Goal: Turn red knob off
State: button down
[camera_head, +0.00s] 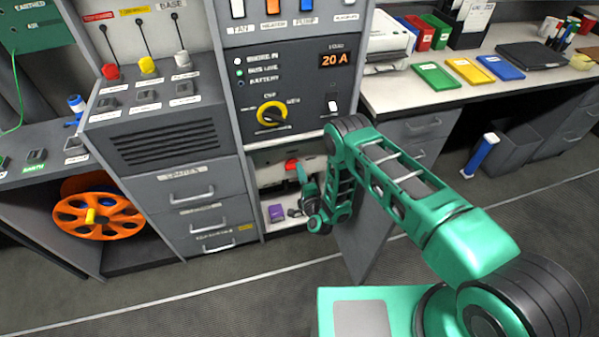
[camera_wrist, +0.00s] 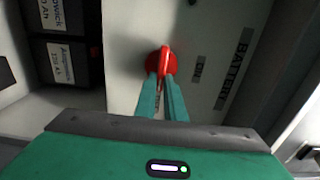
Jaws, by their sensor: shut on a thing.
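The red knob (camera_wrist: 163,59) is on a pale panel inside the open lower cabinet, with a dark "BATTERY" label beside it in the wrist view. It also shows in the head view as a small red shape (camera_head: 292,166). My gripper (camera_wrist: 162,82) has its two green fingers closed around the knob's raised grip. In the head view my gripper (camera_head: 304,178) reaches into the cabinet opening from the right, and its fingertips are hard to make out there.
Dark batteries (camera_wrist: 62,60) stand left of the panel in the wrist view. The open grey cabinet door (camera_head: 366,235) stands close beside my arm. A purple box (camera_head: 276,212) lies on the cabinet's lower shelf. The yellow-ringed switch (camera_head: 271,114) is above. The floor in front is clear.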

jog(key=shift+d+f, duration=0.2)
jog(key=shift+d, duration=0.1)
jog(key=c, duration=1.9)
grip_release()
jog(key=shift+c, duration=0.2)
jog(key=shift+o, duration=0.5)
jog(key=shift+a, duration=0.15)
jog(key=shift+r, duration=0.1)
jog(key=v, duration=1)
jog(key=shift+s, duration=0.4)
